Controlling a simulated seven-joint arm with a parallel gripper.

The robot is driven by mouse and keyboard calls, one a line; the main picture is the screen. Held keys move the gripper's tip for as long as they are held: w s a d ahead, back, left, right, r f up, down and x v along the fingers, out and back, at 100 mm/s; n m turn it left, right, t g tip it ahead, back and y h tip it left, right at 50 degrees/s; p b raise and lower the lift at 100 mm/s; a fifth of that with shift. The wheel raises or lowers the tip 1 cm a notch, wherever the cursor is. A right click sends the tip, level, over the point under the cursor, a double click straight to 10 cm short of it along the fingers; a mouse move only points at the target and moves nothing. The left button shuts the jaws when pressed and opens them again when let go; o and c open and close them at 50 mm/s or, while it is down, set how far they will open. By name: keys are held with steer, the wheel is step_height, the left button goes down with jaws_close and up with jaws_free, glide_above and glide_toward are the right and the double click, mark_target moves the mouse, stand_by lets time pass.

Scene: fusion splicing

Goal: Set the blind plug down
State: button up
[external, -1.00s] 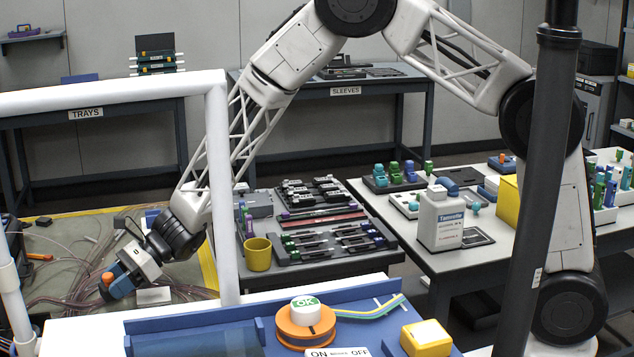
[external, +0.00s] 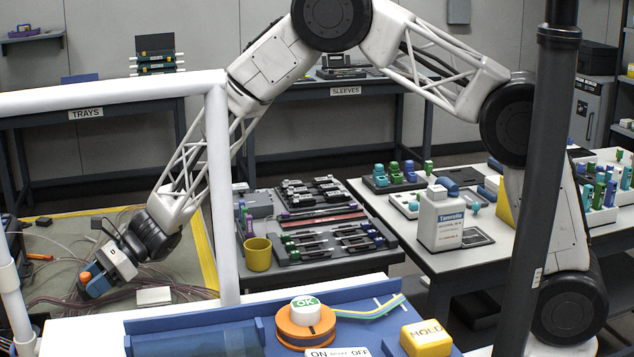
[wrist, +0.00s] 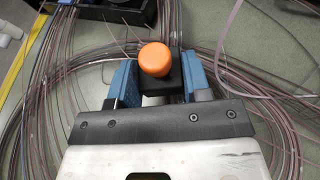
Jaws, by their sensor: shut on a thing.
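The blind plug (wrist: 155,60) has a round orange head on a dark body. In the wrist view it sits between the two blue fingers of my gripper (wrist: 160,80), which is shut on it. In the external view my gripper (external: 95,281) is low at the left, over the green mat (external: 80,227), and the plug's orange head (external: 85,277) shows at the fingertips. Thin brown fibre loops (wrist: 65,80) lie under and around the plug. I cannot tell whether the plug touches the surface below.
A white block (external: 154,296) lies right of my gripper on the mat. A white rail post (external: 222,190) stands in front of my arm. A yellow cup (external: 258,254) and a dark tool tray (external: 330,252) stand to the right. A dark box (wrist: 130,8) is at the wrist view's top.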

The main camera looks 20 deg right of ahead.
steer(key=shift+f, duration=1.6)
steer(key=shift+f, duration=0.1)
steer(key=o, duration=0.9)
steer(key=shift+o, duration=0.2)
steer(key=shift+d, duration=0.1)
steer(key=v, duration=1.1)
steer(key=shift+d+r, duration=0.1)
steer(key=shift+r, duration=0.15)
steer(key=shift+w+d+r, duration=0.15)
steer(key=shift+d, duration=0.1)
